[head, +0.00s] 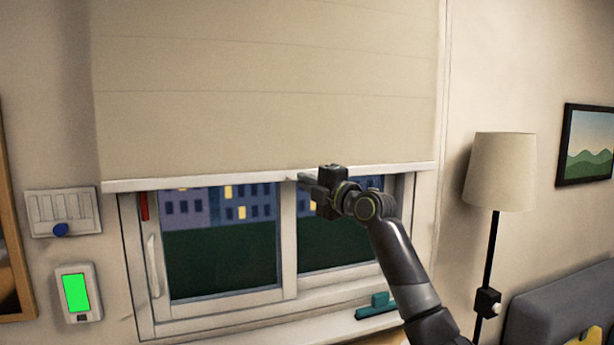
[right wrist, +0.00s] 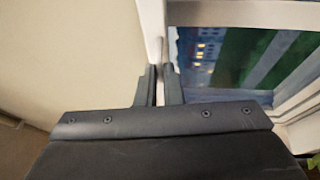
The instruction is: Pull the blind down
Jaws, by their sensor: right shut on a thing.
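The beige blind (head: 265,85) hangs over the upper part of the window. Its white bottom bar (head: 215,183) runs across the window, with the panes below it uncovered. My right gripper (head: 302,178) is at the bar, a little right of its middle. In the right wrist view, the two dark fingers (right wrist: 159,85) are shut on the bar's edge (right wrist: 155,45), with the blind (right wrist: 70,60) to the left and the window pane (right wrist: 225,55) to the right. My left gripper is not in view.
A floor lamp (head: 500,170) stands right of the window, by a grey sofa (head: 560,310). A teal-handled object (head: 376,305) lies on the sill. A wall panel with a blue knob (head: 62,213) and a green-screened device (head: 77,293) are at the left.

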